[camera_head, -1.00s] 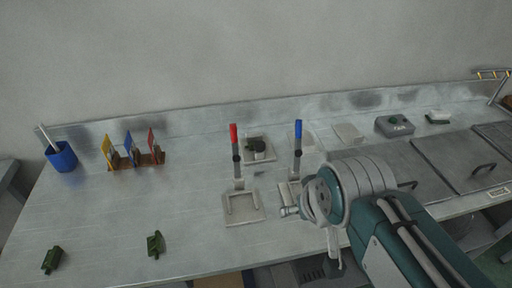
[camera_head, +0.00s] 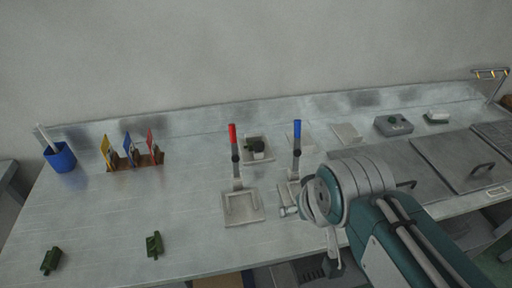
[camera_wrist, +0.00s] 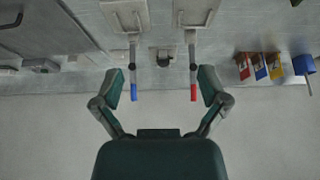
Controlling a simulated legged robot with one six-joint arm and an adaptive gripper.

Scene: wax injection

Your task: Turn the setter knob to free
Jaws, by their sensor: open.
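A small dark knob (camera_head: 257,148), which looks like the setter knob, sits on a pale square plate at the back of the bench, between a red-tipped lever (camera_head: 234,150) and a blue-tipped lever (camera_head: 297,145). Its markings and setting are too small to read. The knob also shows in the wrist view (camera_wrist: 165,58), upside down, ahead of my gripper and roughly centred between its fingers. My gripper (camera_wrist: 160,84) is open and empty, its two fingers wide apart. In the head view my arm's wrist is at right of centre, and the fingers cannot be clearly made out.
Both upright levers stand close to either side of the knob. Coloured flags in a wooden rack (camera_head: 136,160) and a blue cup (camera_head: 61,157) stand left. The bench's left middle is clear.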

